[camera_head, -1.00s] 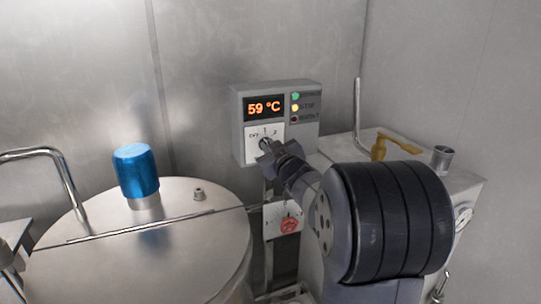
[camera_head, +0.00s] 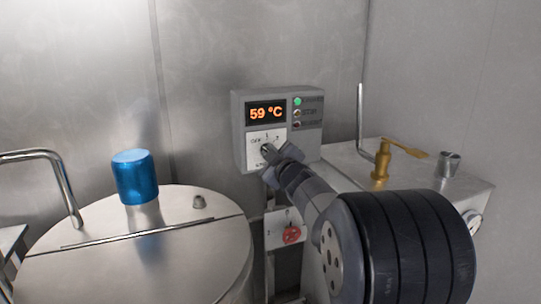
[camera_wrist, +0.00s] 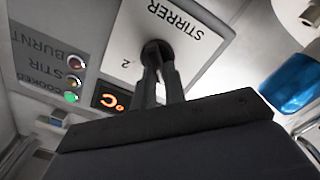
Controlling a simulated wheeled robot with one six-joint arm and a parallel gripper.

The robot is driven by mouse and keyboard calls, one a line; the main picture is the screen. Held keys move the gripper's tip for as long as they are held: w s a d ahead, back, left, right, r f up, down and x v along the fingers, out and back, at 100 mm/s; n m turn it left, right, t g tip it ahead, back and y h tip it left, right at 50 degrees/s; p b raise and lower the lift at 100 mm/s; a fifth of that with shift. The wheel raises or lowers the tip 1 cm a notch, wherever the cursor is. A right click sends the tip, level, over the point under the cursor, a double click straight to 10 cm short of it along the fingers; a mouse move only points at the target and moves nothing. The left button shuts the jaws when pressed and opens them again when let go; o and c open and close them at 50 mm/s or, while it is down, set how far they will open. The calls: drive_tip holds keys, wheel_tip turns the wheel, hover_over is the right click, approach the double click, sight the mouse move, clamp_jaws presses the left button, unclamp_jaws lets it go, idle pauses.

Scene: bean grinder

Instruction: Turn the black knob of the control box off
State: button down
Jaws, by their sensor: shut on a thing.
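The grey control box (camera_head: 238,130) is on the back wall, with an orange "59 °C" display above a white dial plate (camera_head: 252,158). The black knob (camera_wrist: 156,47) is on this plate; in the wrist view it is between my fingertips, near the "2" and the word STIRRER. My gripper (camera_wrist: 158,72) is shut on the knob, its two fingers close together. In the head view my gripper (camera_head: 268,151) covers most of the knob, so where it points is unclear. The green lamp (camera_head: 297,101) is lit; the lamps below it look dim.
A steel drum with a blue cap (camera_head: 135,176) stands at the left. A bent steel pipe (camera_head: 52,170) is at far left. A red round knob (camera_head: 291,235) is below the box. A brass valve (camera_head: 382,160) and small steel cup (camera_head: 449,164) are on the cabinet at right.

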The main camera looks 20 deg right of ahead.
drive_tip(key=c, duration=1.5)
unclamp_jaws()
drive_tip(key=shift+o, duration=0.2)
drive_tip(key=s, duration=1.1)
drive_tip(key=shift+w, duration=0.15)
drive_tip(key=w, duration=1)
drive_tip(key=shift+w, duration=0.35)
drive_tip(key=shift+s, duration=0.15)
